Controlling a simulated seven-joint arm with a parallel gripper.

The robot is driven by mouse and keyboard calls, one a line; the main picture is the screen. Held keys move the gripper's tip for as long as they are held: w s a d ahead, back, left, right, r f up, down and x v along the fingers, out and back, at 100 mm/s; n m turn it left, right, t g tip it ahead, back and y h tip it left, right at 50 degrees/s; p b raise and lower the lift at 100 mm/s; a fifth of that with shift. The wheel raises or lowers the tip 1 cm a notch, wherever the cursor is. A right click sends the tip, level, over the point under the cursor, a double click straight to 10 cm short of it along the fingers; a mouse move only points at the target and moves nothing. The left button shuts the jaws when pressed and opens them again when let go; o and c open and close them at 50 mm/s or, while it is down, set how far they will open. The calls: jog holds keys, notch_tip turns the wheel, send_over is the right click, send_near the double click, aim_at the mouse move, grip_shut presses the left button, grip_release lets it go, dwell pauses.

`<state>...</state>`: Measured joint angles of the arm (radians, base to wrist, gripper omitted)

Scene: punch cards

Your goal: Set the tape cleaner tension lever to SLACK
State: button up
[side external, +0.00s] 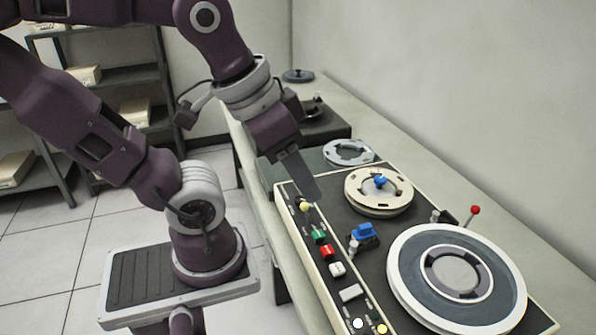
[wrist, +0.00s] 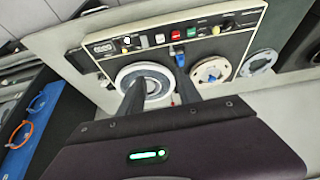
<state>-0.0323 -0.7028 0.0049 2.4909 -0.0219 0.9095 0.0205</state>
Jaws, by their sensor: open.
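The tape cleaner (side external: 340,215) is a dark-topped deck with a cream edge; it also shows upside down from my side in the wrist view (wrist: 105,72). A thin lever with a red ball (side external: 475,210) rises at its back edge, beside the large reel, and is the likely tension lever. No SLACK marking is readable. My gripper (side external: 312,196) is open and empty, above the deck's left end in the side view.
A large reel (side external: 407,262), a smaller cream reel (side external: 362,203) and a blue block (side external: 365,237) stand on the deck. A front strip carries a yellow knob (side external: 305,207) and green, red and white buttons. A grey reel (side external: 348,150) lies behind. Bench space is free along the wall.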

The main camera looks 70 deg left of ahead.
jog(key=shift+s+r+t, duration=0.15)
jog(key=shift+t, duration=0.15)
jog(key=m+g, duration=0.2)
jog(key=g, duration=0.3)
send_over(306, 204)
jog(key=shift+y, duration=0.3)
jog(key=f, duration=1.6)
jog(key=shift+d+f, duration=0.2)
jog(key=shift+f, duration=0.1)
jog(key=shift+g, duration=0.3)
jog(key=f, duration=0.6)
jog(key=shift+a+f, duration=0.25)
jog(key=shift+f, duration=0.5)
